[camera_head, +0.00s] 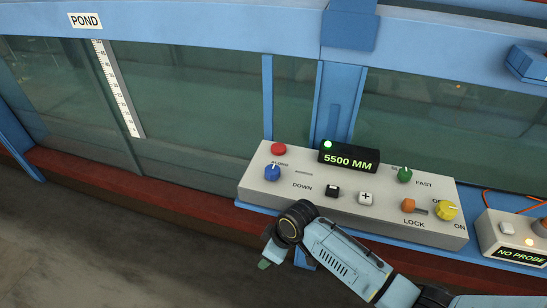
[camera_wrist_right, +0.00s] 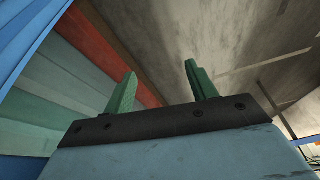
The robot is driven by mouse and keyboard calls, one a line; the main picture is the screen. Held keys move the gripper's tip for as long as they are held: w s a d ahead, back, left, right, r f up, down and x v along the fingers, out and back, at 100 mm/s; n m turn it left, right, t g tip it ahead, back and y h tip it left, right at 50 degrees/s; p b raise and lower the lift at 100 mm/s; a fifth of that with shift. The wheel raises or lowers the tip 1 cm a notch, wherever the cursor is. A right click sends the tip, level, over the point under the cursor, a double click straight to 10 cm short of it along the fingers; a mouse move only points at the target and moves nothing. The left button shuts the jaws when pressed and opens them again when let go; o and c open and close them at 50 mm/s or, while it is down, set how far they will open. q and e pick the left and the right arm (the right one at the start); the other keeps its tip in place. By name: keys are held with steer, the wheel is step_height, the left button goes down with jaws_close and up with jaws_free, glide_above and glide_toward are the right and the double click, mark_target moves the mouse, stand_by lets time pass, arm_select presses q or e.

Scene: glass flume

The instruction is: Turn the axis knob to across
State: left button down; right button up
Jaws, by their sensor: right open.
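The axis knob is a blue knob (camera_head: 272,173) at the left end of the grey control panel (camera_head: 300,205) in the head view. Its white mark points up towards the ALONG label. A small label to its right is too blurred to read surely. My right gripper (camera_head: 264,264) is below the panel's front left edge, apart from the knob, with its wrist hiding part of it. In the right wrist view its two green fingers (camera_wrist_right: 160,70) stand apart with nothing between them. That view does not show the knob. My left gripper is not in view.
The panel also bears a red button (camera_head: 278,149), a display (camera_head: 348,158) reading 5500 MM, a green knob (camera_head: 404,174), an orange lock lever (camera_head: 409,205) and a yellow knob (camera_head: 446,210). A NO PROBE box (camera_head: 512,230) stands at the right. Glass walls rise behind.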

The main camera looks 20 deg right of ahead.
steer(key=w+a+r+n+p, duration=0.1)
steer(key=a+r+n, duration=0.15)
steer(key=r, duration=0.45)
steer(key=w+a+r+n, duration=0.1)
steer(key=r+n, duration=0.2)
steer(key=r, duration=0.5)
steer(key=n+g+h, duration=0.2)
steer(key=n+h, duration=0.1)
steer(key=n, duration=0.2)
glide_toward(273, 169)
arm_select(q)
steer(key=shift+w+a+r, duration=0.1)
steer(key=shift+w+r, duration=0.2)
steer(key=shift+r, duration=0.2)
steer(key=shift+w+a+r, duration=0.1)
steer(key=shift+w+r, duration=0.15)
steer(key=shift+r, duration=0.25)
arm_select(e)
steer(key=f, duration=0.8)
steer(key=shift+w+a+f, duration=0.1)
steer(key=shift+a+f, duration=0.1)
steer(key=shift+f, duration=0.15)
